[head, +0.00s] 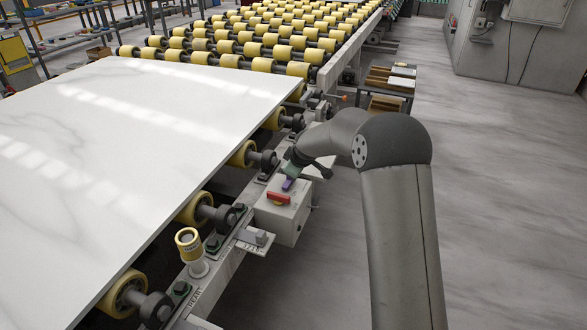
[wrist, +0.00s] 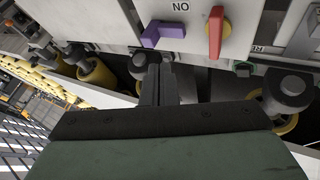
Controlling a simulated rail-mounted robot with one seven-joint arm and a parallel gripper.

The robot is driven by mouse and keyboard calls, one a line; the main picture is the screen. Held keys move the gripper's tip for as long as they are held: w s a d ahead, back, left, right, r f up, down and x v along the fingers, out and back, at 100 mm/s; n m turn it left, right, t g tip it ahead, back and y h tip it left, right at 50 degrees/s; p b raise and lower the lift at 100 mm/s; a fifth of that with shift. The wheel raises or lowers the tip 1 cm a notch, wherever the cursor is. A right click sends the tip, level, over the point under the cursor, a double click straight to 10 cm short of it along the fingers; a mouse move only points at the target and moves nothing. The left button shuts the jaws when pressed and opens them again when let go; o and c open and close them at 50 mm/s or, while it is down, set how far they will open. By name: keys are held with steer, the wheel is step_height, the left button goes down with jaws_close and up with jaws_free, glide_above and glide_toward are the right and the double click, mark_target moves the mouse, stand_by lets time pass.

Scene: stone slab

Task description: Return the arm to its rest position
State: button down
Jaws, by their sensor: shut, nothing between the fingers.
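My gripper (wrist: 158,88) is shut and empty in the wrist view, its fingers together in front of a grey control box (wrist: 190,12). In the head view my gripper (head: 290,170) is small and partly hidden by my own arm. It is close to the box (head: 289,222) on the conveyor's side rail. The box carries a purple lever (head: 288,184) and a red handle (head: 278,198). In the wrist view the purple lever (wrist: 163,33) lies sideways and the red handle (wrist: 215,32) stands lengthwise. The fingertips are below the purple lever in that view, apparently apart from it.
A white marble slab (head: 120,140) lies on the yellow rollers (head: 240,155) to the left. A yellow-capped post (head: 190,244) stands on the rail in front of the box. Crates (head: 390,85) stand behind my arm. The floor (head: 500,190) to the right is clear.

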steer(key=s+d+r+m+g+h+p, duration=0.15)
steer(key=s+r, duration=0.25)
steer(key=s, duration=0.4)
steer(key=s+d+r+m+g+p, duration=0.1)
steer(key=s+d+r+m, duration=0.25)
steer(key=s, duration=0.55)
steer(key=s+d+r+m+g+h+p, duration=0.15)
steer(key=s+r, duration=0.25)
steer(key=s, duration=0.4)
steer(key=s+d+m+g, duration=0.1)
steer(key=s+m, duration=0.1)
steer(key=s, duration=0.9)
steer(key=s+d+m+g+y, duration=0.1)
steer(key=s+d+m, duration=0.1)
steer(key=s, duration=0.9)
steer(key=shift+s+r+m+g+p, duration=0.25)
steer(key=shift+s+m+g+p, duration=0.15)
steer(key=shift+m, duration=0.15)
steer(key=shift+d, duration=0.1)
